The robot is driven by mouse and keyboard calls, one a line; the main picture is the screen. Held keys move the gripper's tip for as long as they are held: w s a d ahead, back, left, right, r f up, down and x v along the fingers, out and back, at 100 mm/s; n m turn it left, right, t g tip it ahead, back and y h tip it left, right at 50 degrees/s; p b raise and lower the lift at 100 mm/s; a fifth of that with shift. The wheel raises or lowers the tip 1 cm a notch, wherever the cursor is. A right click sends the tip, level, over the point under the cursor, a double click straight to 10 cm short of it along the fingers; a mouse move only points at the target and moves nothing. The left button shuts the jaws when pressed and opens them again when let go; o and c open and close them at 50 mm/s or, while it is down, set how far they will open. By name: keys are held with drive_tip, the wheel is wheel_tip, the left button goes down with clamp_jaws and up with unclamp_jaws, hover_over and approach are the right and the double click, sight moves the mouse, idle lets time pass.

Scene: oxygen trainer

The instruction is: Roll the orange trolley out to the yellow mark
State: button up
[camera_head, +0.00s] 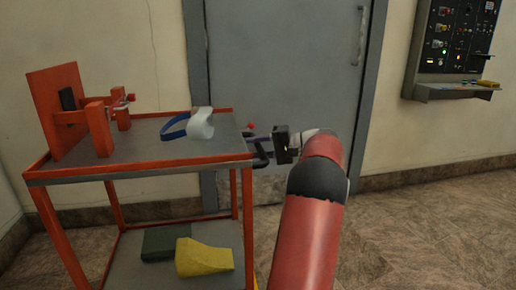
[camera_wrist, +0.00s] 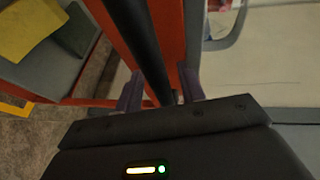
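The orange trolley (camera_head: 140,165) stands at the left in the head view, with a grey top and a lower shelf. Its dark handle bar (camera_head: 261,160) is at its right end. My gripper (camera_head: 262,145) is at this handle. In the wrist view the dark bar (camera_wrist: 147,45) runs between my two fingers (camera_wrist: 160,92), which stand apart with gaps beside the bar. The gripper looks open around the bar. A yellow strip (camera_wrist: 14,112) shows on the floor at the left edge of the wrist view; I cannot tell if it is the mark.
The trolley carries an orange bracket (camera_head: 65,110), a clear mask with blue strap (camera_head: 200,124), and yellow (camera_head: 203,258) and dark green (camera_head: 165,242) items below. A grey door (camera_head: 285,65) is behind. A control panel (camera_head: 452,40) hangs at right. The floor at right (camera_head: 430,235) is clear.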

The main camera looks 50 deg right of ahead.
drive_tip(key=v, duration=0.8)
idle(0.7)
